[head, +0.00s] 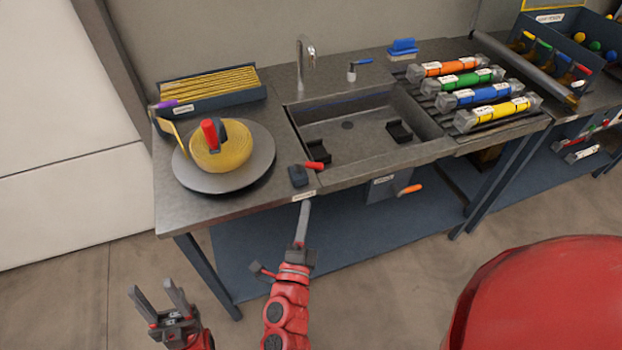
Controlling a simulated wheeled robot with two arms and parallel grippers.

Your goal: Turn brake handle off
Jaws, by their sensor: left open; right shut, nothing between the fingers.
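What looks like the brake handle (315,165) is a short red lever on a small dark block (298,177) at the table's front edge, left of the sink. It points up and to the right, towards the sink. A small white label, too small to read, is on the edge below it. My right gripper (304,206) is shut and empty, its fingertips just in front of the table edge below the block. I see no contact with the handle. My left gripper (157,293) is open and empty, low in front of the table's left end.
A grey turntable (255,178) with a yellow coil (220,155) and red knob stands left of the block. The sink (350,160) lies to the right. An orange-handled lever (410,189) is on a box under the table. Coloured cylinders (470,90) lie at right.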

